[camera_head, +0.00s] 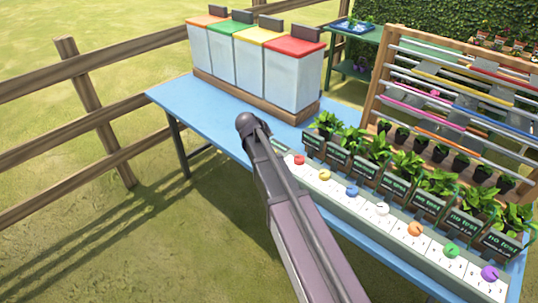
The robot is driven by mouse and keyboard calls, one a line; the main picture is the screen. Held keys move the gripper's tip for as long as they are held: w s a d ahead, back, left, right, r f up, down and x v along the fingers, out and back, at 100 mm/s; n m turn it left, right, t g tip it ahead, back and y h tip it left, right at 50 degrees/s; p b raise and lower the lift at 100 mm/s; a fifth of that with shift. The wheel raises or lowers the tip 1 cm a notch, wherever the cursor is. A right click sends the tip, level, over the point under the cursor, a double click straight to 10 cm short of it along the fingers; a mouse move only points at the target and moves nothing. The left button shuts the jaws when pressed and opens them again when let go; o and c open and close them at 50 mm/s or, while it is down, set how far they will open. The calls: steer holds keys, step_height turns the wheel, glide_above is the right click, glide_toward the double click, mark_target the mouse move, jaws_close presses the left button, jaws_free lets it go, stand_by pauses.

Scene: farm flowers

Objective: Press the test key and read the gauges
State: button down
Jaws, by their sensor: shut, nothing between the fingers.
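A long white strip (338,205) along the front edge of the blue table carries a row of round coloured knobs: red (299,160), yellow (325,175), blue (352,190), white (382,208), orange (415,229), green (450,250) and purple (490,273). Behind them stands a row of dark signs (463,221); the readable ones say "no test". Which part is the test key I cannot tell. My arm rises from the bottom to a dark joint left of the strip and covers part of the table edge. My gripper is not visible.
Potted plants (407,165) stand behind the signs. Lidded bins (292,75) stand on the blue table (178,97). A rack with coloured bars (462,95) is at right. A wooden fence (90,115) runs at left. Grass between fence and table is clear.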

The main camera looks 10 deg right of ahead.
steer(key=shift+f+b, duration=2.35)
steer(key=shift+f, duration=0.35)
steer(key=shift+f, duration=0.2)
steer(key=shift+f+b, duration=0.25)
steer(key=shift+b, duration=0.2)
steer(key=shift+f+b, duration=0.45)
stand_by(0.4)
steer(key=shift+r, duration=0.2)
steer(key=shift+r+p, duration=0.75)
steer(key=shift+p, duration=0.15)
steer(key=shift+r+p, duration=2.5)
steer(key=shift+p, duration=0.05)
